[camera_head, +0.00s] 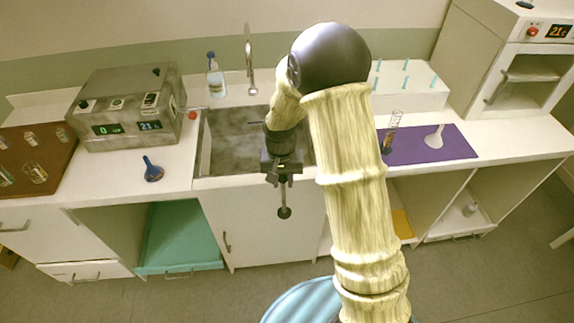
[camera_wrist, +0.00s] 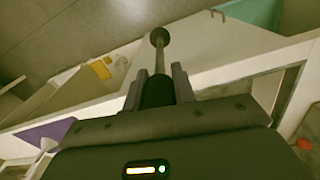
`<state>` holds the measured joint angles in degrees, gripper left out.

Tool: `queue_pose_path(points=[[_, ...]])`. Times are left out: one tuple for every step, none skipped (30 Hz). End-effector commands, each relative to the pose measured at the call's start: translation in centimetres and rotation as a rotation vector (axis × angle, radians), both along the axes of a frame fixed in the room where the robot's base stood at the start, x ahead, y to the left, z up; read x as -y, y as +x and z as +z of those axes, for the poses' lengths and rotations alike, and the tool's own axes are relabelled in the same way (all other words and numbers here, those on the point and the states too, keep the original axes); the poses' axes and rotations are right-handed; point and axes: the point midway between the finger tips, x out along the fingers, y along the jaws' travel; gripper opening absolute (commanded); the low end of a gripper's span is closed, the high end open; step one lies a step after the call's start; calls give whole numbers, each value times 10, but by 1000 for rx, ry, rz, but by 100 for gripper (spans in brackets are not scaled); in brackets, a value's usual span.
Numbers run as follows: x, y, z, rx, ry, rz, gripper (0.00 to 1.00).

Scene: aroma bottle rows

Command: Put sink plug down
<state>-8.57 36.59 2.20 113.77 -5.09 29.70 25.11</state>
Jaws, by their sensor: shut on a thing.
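My gripper (camera_head: 281,176) is shut on the sink plug (camera_head: 284,211), a dark rod with a round disc at its lower end. The plug hangs upright below the fingers, in front of the sink's front edge in the head view. In the wrist view my gripper (camera_wrist: 158,84) has a finger on each side of the plug's dark handle, and the plug's rod and disc (camera_wrist: 160,36) point away from the fingers. The grey sink (camera_head: 232,150) is behind the gripper. My arm hides its right part.
A faucet (camera_head: 249,62) and a clear bottle (camera_head: 215,76) stand behind the sink. A grey machine (camera_head: 128,108) and a blue funnel (camera_head: 152,170) are to the left. A purple mat (camera_head: 449,143) with a white funnel (camera_head: 434,138) lies to the right. Counter beside the blue funnel is free.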

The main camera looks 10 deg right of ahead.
Motion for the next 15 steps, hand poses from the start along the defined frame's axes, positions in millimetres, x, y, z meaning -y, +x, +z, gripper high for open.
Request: queue_pose_path(points=[[5, 0, -14, -4, -1, 8, 3], [8, 1, -21, -5, -1, 15, 3], [12, 1, -30, -6, -2, 23, 3], [15, 2, -38, -6, -1, 30, 3], [18, 2, -45, -7, -1, 36, 3], [23, 2, -58, -7, -1, 48, 3], [27, 2, -66, -8, -1, 55, 3], [32, 2, -77, -10, -1, 65, 3], [38, 1, -92, -11, 0, 79, 3], [43, 0, -104, -13, 2, 89, 3], [48, -1, -117, -14, 4, 100, 3], [55, -3, -133, -13, 7, 117, 3], [59, -4, -144, -14, 9, 128, 3], [63, -6, -155, -14, 11, 140, 3], [68, -7, -165, -13, 14, 151, 3]])
